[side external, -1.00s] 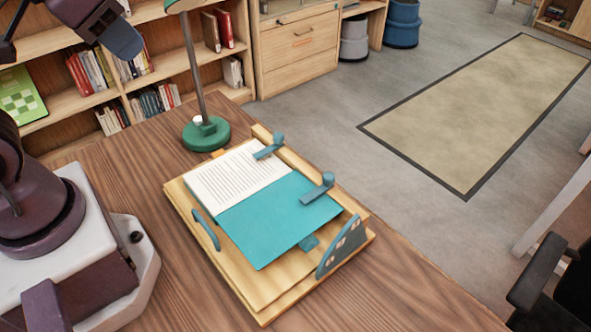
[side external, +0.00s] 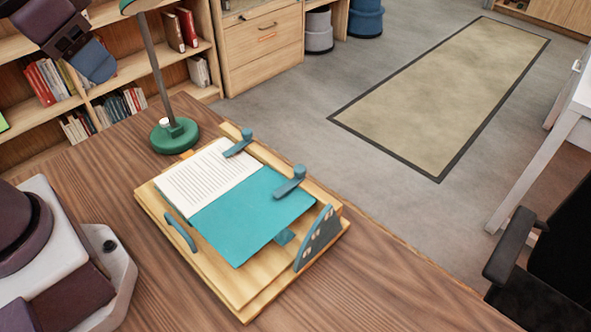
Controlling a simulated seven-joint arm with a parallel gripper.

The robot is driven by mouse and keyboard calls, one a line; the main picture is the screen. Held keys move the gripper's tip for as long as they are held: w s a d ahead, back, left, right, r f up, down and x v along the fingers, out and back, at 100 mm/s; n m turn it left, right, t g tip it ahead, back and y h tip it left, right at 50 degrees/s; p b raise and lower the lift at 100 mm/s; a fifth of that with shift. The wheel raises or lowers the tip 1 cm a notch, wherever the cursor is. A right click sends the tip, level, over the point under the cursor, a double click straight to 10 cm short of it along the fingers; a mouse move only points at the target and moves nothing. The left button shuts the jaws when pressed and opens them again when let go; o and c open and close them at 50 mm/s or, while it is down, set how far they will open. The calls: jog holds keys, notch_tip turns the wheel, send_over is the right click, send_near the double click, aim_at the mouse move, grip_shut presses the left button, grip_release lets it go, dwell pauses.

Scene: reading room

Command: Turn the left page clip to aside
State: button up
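A wooden book stand (side external: 230,285) lies on the desk and holds an open booklet with a printed page (side external: 205,178) and a teal page (side external: 235,222). Two blue-teal page clips sit along its far edge. The left page clip (side external: 238,145) reaches over the printed page's upper edge. The other clip (side external: 289,184) reaches over the teal page's edge. My gripper (side external: 96,63) hangs at the upper left, well away from the stand and touching nothing visible. Its finger gap cannot be made out.
A green-based desk lamp (side external: 174,136) stands just behind the stand's left corner, its pole rising near my gripper. A blue handle (side external: 180,232) and an upright blue side plate (side external: 318,238) rise from the stand. The desk (side external: 385,290) is clear at right.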

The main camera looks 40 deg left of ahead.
jog(key=w+d+f+m+g, duration=0.2)
jog(key=w+d+f+m, duration=0.1)
jog(key=w, duration=0.2)
jog(key=w+d+f+m+g, duration=0.2)
jog(key=w+f+m, duration=0.1)
jog(key=w, duration=0.3)
jog(key=m+g, duration=0.1)
jog(key=m, duration=1.3)
send_near(300, 168)
notch_tip(300, 168, down, 9)
jog(key=shift+s, duration=0.15)
jog(key=c, duration=0.9)
